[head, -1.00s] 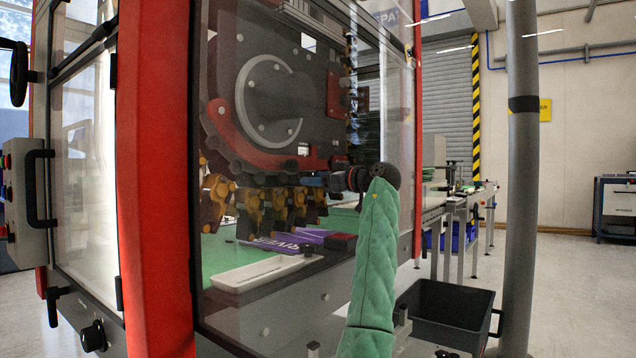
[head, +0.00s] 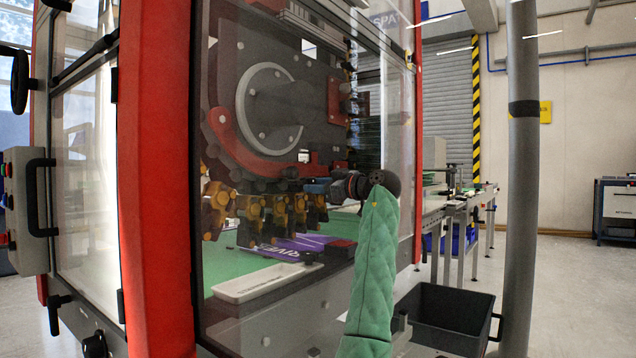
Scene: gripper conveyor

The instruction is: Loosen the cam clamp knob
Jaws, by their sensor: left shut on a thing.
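My left gripper (head: 335,187) reaches into the machine at the end of my green-sleeved arm. Its fingers are small and partly hidden by my dark wrist. They are shut at the right end of a row of orange-yellow conveyor grippers (head: 279,212), beside a small blue part (head: 317,187). The cam clamp knob is not clearly visible; it seems to be what the fingers hold, but the grip is too small to make out. My right gripper is not in view.
A clear guard panel with a red frame post (head: 150,180) stands at left. Below the conveyor grippers lie purple printed items (head: 292,248) and a white tray (head: 262,283) on a green surface. A dark bin (head: 445,312) and grey pole (head: 522,180) stand at right.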

